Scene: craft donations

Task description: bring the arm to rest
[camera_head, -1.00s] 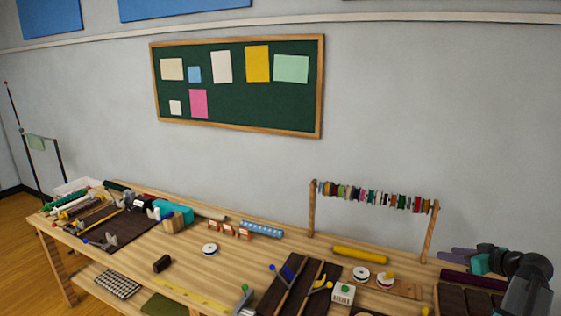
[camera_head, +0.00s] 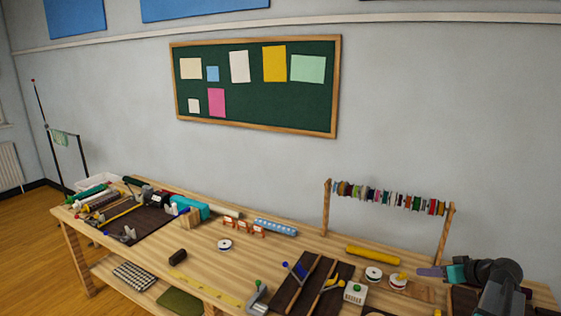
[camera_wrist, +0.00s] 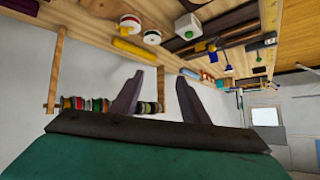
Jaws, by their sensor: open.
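My gripper (camera_head: 430,271) shows at the right of the head view, above the right end of the wooden workbench (camera_head: 205,258). Its teal body and dark purple fingers point left. In the wrist view my gripper (camera_wrist: 157,97) has two fingers standing apart with nothing between them. The wrist picture is turned over, with the bench along its top. The wooden rack of thread spools (camera_head: 390,196) stands behind the gripper, and its spools also show beyond the fingers in the wrist view (camera_wrist: 78,104).
A yellow roll (camera_head: 373,255), white spools (camera_head: 374,274) and a small white box (camera_head: 354,292) lie on the bench left of my gripper. Dark trays (camera_head: 303,283) hold tools. Rolls and a dark mat (camera_head: 140,224) crowd the far left end. The bench middle is fairly clear.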

